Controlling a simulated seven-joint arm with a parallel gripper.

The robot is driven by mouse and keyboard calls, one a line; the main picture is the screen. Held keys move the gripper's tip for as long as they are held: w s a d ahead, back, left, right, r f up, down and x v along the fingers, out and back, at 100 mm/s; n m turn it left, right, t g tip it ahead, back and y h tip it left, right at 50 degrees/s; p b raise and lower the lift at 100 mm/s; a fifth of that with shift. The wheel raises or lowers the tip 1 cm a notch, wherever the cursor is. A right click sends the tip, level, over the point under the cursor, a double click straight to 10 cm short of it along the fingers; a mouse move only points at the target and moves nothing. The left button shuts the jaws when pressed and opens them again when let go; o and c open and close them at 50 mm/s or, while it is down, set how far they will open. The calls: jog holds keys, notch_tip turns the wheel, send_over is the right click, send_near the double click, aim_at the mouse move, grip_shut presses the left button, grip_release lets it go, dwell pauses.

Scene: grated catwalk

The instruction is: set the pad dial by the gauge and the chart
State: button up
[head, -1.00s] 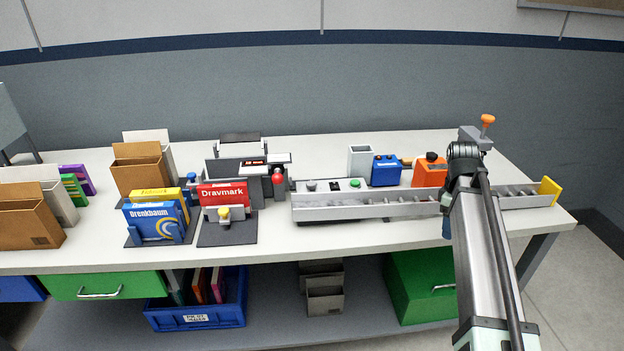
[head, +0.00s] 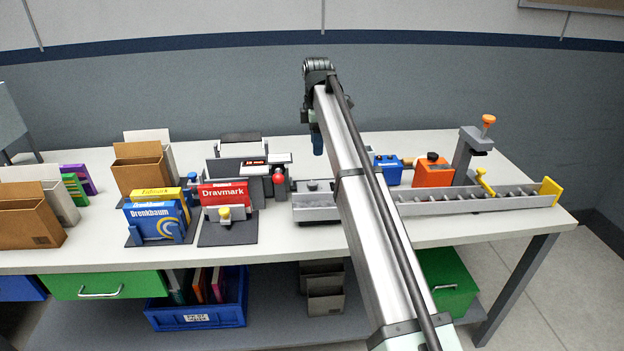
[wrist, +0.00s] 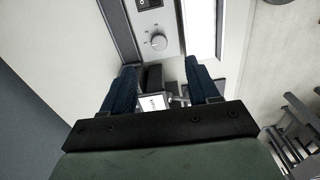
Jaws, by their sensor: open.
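I cannot identify the gauge or chart.
A black-and-grey device (head: 253,163) with a red ball handle (head: 278,176) stands left of the unit. Blue (head: 386,168) and orange boxes (head: 433,171) and a clamp-like stand (head: 468,150) are to the right. Boxed goods fill the left of the table.

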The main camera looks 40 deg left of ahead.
aim_at(312, 183)
jog(key=f, duration=0.4)
jog(key=a+f, duration=0.1)
jog(key=f, duration=0.8)
jog(key=shift+s+a+f, duration=0.15)
jog(key=shift+s+f, duration=0.05)
jog(key=shift+s, duration=0.15)
jog(key=c, duration=1)
